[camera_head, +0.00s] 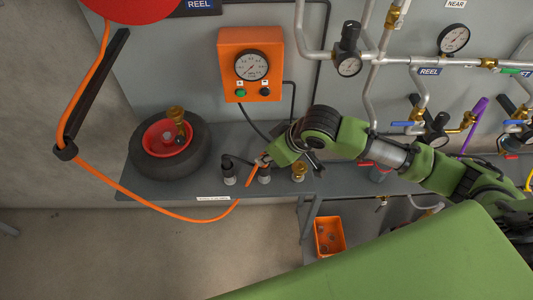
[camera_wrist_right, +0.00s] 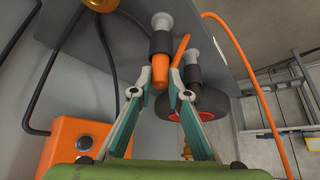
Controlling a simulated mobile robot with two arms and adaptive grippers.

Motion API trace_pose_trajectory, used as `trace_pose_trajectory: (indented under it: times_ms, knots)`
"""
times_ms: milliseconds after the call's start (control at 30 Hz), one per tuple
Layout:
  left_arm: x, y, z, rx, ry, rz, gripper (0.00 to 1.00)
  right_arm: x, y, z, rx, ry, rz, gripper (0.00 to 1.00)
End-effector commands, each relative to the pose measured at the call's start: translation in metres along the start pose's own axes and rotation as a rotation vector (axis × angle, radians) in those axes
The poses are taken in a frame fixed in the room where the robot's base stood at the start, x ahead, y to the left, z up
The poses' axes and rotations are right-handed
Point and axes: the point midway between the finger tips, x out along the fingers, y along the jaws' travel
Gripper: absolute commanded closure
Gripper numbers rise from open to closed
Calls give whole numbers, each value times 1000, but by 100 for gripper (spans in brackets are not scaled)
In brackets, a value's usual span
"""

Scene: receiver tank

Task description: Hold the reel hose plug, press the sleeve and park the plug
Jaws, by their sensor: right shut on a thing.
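My right gripper (camera_head: 264,158) reaches in from the right over the middle of three fittings on the grey shelf. In the right wrist view its two teal fingers (camera_wrist_right: 154,92) are closed on the orange reel hose plug (camera_wrist_right: 160,70). The plug lines up with a black sleeve (camera_wrist_right: 162,43) on a silver post (camera_wrist_right: 162,20); I cannot tell how far it is seated. A short orange length (camera_wrist_right: 181,48) slants beside the sleeve. The orange hose (camera_head: 150,202) loops below the shelf edge toward the gripper. My left gripper is not in view.
A black-capped silver fitting (camera_head: 229,172) stands left of the gripper, and a brass fitting (camera_head: 299,172) right. A wheel with a red hub (camera_head: 168,146) lies on the shelf's left. An orange gauge box (camera_head: 250,66) is on the wall. An orange bin (camera_head: 329,236) sits below.

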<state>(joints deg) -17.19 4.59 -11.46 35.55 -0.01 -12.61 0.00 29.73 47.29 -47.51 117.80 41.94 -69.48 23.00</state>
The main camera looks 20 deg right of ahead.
Motion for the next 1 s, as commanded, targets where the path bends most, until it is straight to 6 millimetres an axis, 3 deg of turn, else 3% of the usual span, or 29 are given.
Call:
trace_pose_trajectory:
  times_ms: [133,167,200,233,667,1000]
  knots:
    - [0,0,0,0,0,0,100,0,0,0,0,1,0,100]
    - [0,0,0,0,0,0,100,0,0,0,0,1,0,76]
    - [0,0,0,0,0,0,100,0,0,0,0,1,0,66]
    - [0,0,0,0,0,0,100,0,0,0,0,1,0,65]
    - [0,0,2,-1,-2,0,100,-8,1,0,1,1,1,65]
    - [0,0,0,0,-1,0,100,-76,2,-1,-2,3,4,65]
